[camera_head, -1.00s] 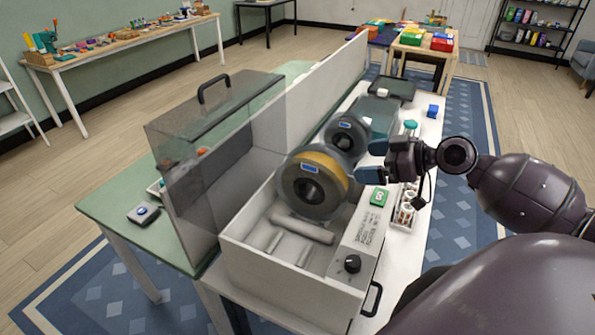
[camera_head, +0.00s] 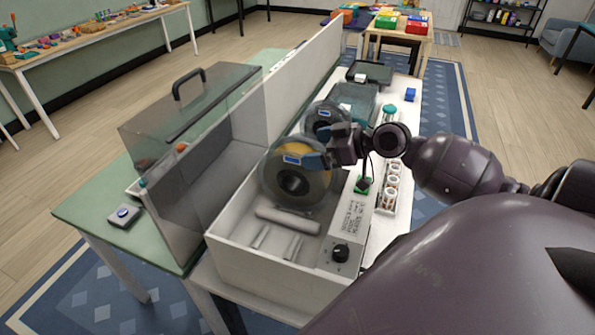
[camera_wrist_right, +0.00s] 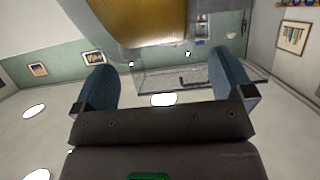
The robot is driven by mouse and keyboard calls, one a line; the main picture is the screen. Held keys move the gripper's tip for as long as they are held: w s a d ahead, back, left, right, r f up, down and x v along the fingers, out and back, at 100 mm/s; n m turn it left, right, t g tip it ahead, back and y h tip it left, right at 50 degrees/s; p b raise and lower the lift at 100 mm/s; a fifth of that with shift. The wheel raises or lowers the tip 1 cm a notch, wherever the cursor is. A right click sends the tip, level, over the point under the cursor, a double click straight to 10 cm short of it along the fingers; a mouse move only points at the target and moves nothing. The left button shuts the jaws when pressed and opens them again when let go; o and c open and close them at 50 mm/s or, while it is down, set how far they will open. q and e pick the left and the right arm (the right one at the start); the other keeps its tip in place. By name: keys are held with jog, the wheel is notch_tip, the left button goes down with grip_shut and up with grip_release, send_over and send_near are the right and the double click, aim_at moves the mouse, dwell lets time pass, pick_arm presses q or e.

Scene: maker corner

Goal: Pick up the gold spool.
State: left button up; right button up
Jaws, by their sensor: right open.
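The gold spool (camera_head: 272,183) stands upright on edge in a white open box, with gold filament between dark see-through flanges and a blue label. In the right wrist view its gold winding (camera_wrist_right: 150,22) fills the top, just beyond the fingertips. My right gripper (camera_head: 318,147) is at the spool's upper right edge, its blue fingers overlapping the rim in the head view. In the wrist view the gripper (camera_wrist_right: 165,62) is open, its fingers wide apart with nothing between them. I cannot tell whether a finger touches the spool. My left gripper is not in view.
A grey-wound spool (camera_head: 321,113) stands close behind the gold one. The white box (camera_head: 250,262) has rollers inside and a knob panel (camera_head: 340,253) at right. Its clear lid (camera_head: 190,110) with a handle stands open at left. Small jars (camera_head: 392,180) line the right side.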

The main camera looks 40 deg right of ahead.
aim_at(306, 146)
jog(key=shift+p+x, duration=0.35)
jog(key=shift+x, duration=1.65)
jog(key=shift+w+r, duration=0.1)
jog(key=shift+r, duration=0.05)
jog(key=shift+c, duration=0.3)
jog(key=c, duration=1.7)
jog(key=shift+d+r, duration=0.1)
grip_shut()
